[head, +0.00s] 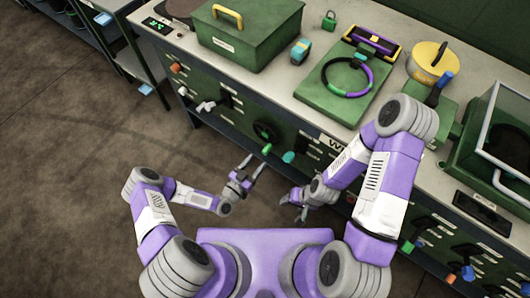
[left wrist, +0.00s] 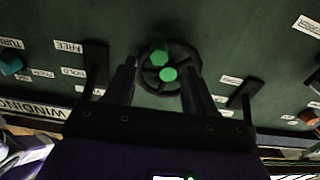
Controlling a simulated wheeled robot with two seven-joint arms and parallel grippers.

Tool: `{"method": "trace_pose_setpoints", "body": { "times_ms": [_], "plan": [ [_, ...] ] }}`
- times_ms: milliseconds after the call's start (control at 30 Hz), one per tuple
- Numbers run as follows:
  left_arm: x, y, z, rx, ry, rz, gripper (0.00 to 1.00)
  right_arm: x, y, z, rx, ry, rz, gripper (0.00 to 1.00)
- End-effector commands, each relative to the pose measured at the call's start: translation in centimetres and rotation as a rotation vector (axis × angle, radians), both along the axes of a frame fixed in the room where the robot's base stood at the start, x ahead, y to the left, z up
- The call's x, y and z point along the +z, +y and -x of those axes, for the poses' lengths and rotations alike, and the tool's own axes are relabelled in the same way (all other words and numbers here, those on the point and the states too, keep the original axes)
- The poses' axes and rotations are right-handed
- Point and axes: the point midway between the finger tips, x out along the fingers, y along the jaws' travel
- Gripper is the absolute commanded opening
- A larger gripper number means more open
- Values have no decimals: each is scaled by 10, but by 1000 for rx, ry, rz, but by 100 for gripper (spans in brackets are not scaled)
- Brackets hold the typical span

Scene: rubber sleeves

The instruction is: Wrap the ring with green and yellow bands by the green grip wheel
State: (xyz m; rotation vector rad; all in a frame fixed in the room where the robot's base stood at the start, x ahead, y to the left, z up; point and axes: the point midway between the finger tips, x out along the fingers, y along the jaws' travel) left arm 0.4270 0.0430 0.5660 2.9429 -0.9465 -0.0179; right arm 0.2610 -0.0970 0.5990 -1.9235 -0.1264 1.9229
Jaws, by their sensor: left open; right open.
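A ring (head: 324,78) lies on a green plate on the bench top. It looks black with green and purple bands; I cannot make out a yellow band on it. The green grip wheel (head: 264,131) is a dark wheel on the green bench front. In the left wrist view the wheel (left wrist: 183,57) has a green hub and a green grip. My left gripper (head: 254,167) is open in front of the bench front, its fingers (left wrist: 160,76) appearing either side of the wheel; contact is unclear. My right gripper (head: 293,207) is open and empty, lower and to the right.
A green box with a yellow handle (head: 228,17), a teal and yellow item (head: 300,51), a padlock-like green item (head: 329,21) and a yellow round lid (head: 432,62) stand on the bench. Several knobs and levers stick out of its front. The floor at left is clear.

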Motion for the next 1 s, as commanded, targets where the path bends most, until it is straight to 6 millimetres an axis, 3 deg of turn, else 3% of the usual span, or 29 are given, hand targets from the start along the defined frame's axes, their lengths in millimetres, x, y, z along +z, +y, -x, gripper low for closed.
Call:
{"method": "trace_pose_setpoints", "body": {
  "times_ms": [400,767,1000],
  "plan": [
    [-1,-35,-49,-1,3,-1,55,-14,0,0,0,0,0,61],
    [0,-40,-54,-1,7,-1,55,-15,0,0,0,0,0,61],
    [0,-40,-54,-2,7,-1,21,-15,0,0,0,0,0,61]
  ]
}}
